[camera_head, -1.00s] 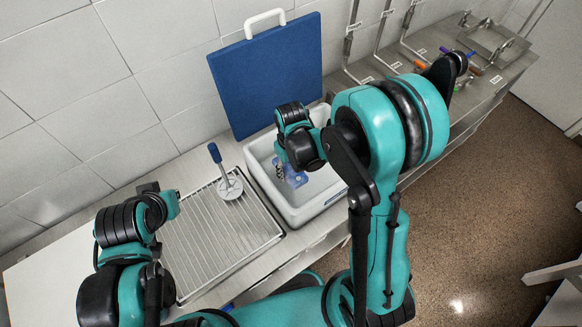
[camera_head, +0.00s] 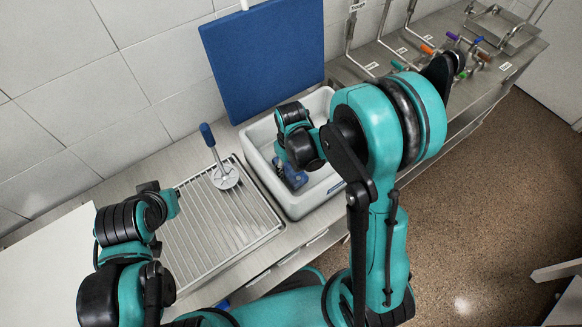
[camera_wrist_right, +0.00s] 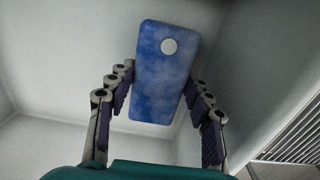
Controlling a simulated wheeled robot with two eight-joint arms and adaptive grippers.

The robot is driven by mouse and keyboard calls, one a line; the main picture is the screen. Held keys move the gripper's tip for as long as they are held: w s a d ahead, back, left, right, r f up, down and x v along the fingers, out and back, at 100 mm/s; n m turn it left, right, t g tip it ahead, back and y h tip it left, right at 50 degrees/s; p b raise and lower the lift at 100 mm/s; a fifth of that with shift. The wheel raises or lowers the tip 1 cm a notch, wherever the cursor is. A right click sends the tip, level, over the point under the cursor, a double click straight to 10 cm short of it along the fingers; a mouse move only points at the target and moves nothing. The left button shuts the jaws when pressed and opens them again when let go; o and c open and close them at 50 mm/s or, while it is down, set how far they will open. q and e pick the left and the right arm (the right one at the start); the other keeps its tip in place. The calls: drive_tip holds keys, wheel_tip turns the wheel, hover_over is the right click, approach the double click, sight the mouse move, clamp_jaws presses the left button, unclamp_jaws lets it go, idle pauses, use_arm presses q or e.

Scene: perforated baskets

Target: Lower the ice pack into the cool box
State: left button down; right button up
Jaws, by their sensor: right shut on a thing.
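The cool box (camera_head: 258,172) is a pale grey open tub on the counter. Its blue lid (camera_head: 262,65) stands upright behind it. My right gripper (camera_wrist_right: 160,88) is inside the box and shut on the ice pack (camera_wrist_right: 160,95), a blue slab with a white round cap. In the wrist view the pack stands between both fingers with the box walls around it. In the head view the pack (camera_head: 297,180) shows only in part below my wrist, and the fingers are mostly hidden. Whether the pack touches the floor, I cannot tell. My left arm is at the left; its fingers do not show.
Metal stands, coloured handles and a metal tray (camera_head: 503,28) sit along the counter at the back right. The tiled wall is close behind the lid.

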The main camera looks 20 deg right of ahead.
drive_tip(key=o, duration=1.7)
drive_tip(key=shift+o, duration=0.5)
wheel_tip(320, 180, up, 7)
drive_tip(key=p, duration=0.5)
drive_tip(key=shift+f, duration=0.1)
wheel_tip(320, 180, up, 8)
drive_tip(key=p, duration=0.6)
